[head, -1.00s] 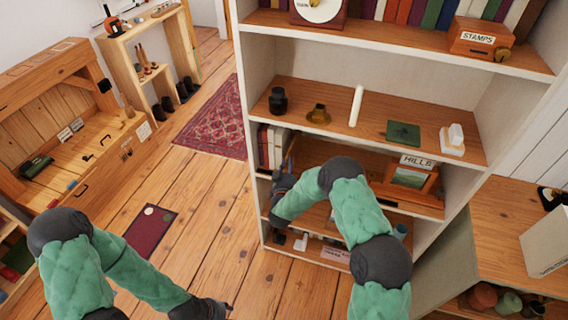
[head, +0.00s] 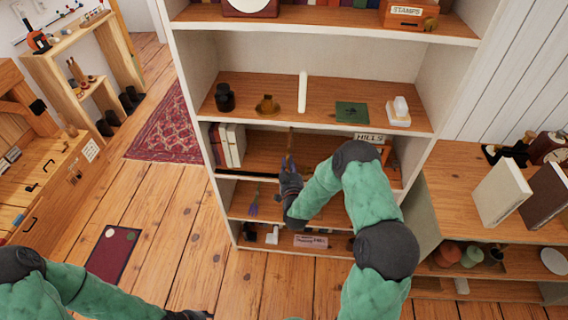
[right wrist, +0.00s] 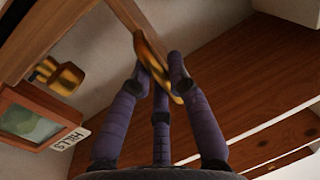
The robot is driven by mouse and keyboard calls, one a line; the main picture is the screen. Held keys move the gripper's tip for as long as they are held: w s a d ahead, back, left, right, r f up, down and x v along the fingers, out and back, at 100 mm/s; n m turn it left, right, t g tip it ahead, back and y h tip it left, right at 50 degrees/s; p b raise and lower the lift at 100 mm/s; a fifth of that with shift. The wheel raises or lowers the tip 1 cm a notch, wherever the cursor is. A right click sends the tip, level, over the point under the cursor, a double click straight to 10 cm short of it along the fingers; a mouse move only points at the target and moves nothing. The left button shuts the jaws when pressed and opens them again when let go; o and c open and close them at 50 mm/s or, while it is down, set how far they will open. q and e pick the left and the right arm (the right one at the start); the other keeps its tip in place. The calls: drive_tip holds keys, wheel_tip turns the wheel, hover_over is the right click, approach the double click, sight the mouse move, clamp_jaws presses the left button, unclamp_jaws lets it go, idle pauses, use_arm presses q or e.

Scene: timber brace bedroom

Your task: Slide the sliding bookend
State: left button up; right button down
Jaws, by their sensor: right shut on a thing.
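The sliding bookend (head: 291,141) shows as a thin upright wooden piece on the middle shelf, right of a short row of books (head: 233,145) with a gap between. In the right wrist view a brass-coloured part (right wrist: 149,55) lies between my fingers, against a wooden board (right wrist: 128,14). My right gripper (head: 290,165) is shut on this part at the shelf's front; it also shows in the right wrist view (right wrist: 160,75). My forearm hides part of the shelf. My left gripper (head: 190,315) is at the bottom edge, mostly cut off, its fingers unclear.
A framed picture with a HILLS label (head: 371,138) stands right of the bookend; it also shows in the right wrist view (right wrist: 32,118). The shelf above (head: 330,105) holds small items. The shelf stretch between books and bookend (head: 265,150) is clear.

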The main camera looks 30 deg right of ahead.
drive_tip(key=c, duration=1.2)
unclamp_jaws()
drive_tip(key=shift+o, duration=0.2)
drive_tip(key=shift+s, duration=0.1)
drive_tip(key=v, duration=1.1)
drive_tip(key=shift+s+a, duration=0.15)
drive_tip(key=shift+s, duration=0.2)
